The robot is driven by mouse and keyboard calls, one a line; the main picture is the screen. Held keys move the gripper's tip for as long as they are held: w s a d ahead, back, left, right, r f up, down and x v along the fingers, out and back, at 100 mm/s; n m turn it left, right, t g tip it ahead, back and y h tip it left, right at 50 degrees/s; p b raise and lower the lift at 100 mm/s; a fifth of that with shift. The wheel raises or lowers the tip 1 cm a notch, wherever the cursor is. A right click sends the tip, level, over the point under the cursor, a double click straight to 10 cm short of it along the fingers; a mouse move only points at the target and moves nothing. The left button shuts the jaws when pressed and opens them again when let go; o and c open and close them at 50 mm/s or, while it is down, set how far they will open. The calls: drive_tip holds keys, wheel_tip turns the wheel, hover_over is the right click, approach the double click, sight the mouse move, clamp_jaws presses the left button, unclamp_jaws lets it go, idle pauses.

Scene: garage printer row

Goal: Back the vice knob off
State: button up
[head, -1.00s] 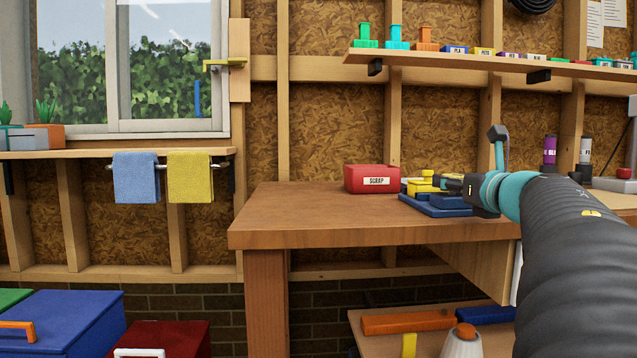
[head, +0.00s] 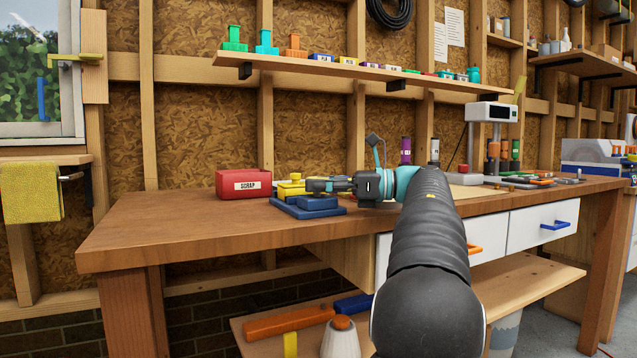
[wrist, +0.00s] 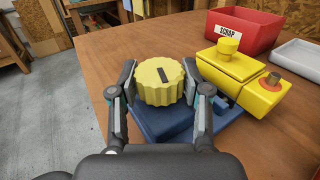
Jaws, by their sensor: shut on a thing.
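The vice has a blue base (wrist: 170,123) on the wooden bench, and the base also shows in the head view (head: 306,208). Its yellow ribbed knob (wrist: 158,82) faces the wrist camera, with a dark slanted mark on its face. My gripper (head: 318,185) has one finger on each side of the knob in the wrist view and is shut on it. Yellow blocks (wrist: 262,96) sit at the right of the knob, one with a yellow round top (wrist: 229,45) and one with an orange disc. In the head view my gripper hides the knob.
A red SCRAP bin (head: 244,184) stands on the bench left of the vice, and a grey tray (wrist: 298,56) lies near it in the wrist view. A scale-like machine (head: 492,125) stands farther right. The bench top (head: 150,222) is clear at the left front.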

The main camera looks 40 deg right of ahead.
drive_tip(key=shift+n+g+y+b, duration=0.45)
drive_tip(key=shift+n+g+y, duration=0.75)
drive_tip(key=shift+g, duration=0.3)
drive_tip(key=shift+n+g, duration=0.4)
drive_tip(key=o, duration=1.2)
drive_tip(key=shift+y, duration=0.3)
drive_tip(key=shift+c, duration=0.2)
drive_tip(key=shift+r+m+t+h, duration=0.1)
drive_tip(key=shift+m+t+h, duration=0.3)
drive_tip(key=shift+m+t, duration=0.15)
